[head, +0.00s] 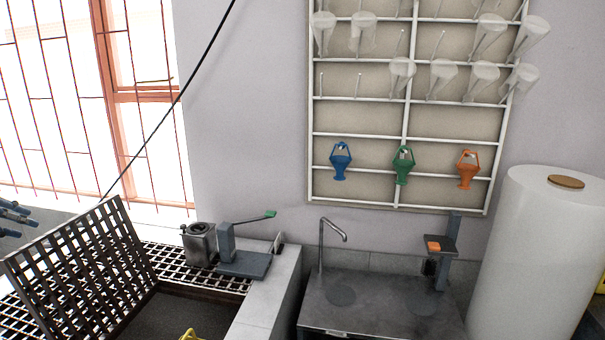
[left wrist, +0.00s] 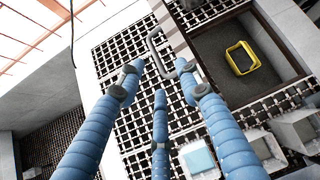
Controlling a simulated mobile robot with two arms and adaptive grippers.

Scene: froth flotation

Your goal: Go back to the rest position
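My left gripper (head: 20,222) shows at the far left edge of the head view, beside the raised grate. In the left wrist view the left gripper (left wrist: 160,77) has its blue fingers spread apart, with nothing held between them. A grey metal handle (left wrist: 152,40) shows beyond the fingertips; I cannot tell whether a finger touches it. The grate lid (head: 85,262) stands tilted up beside a dark pit (head: 180,318). My right gripper is in neither view.
A yellow frame (left wrist: 232,58) lies in the pit. A metal pot (head: 199,246) and a grey lever device (head: 243,264) stand on the floor grating. A sink counter (head: 380,305), a white cylinder (head: 530,260) and a wall rack (head: 407,110) with funnels are to the right.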

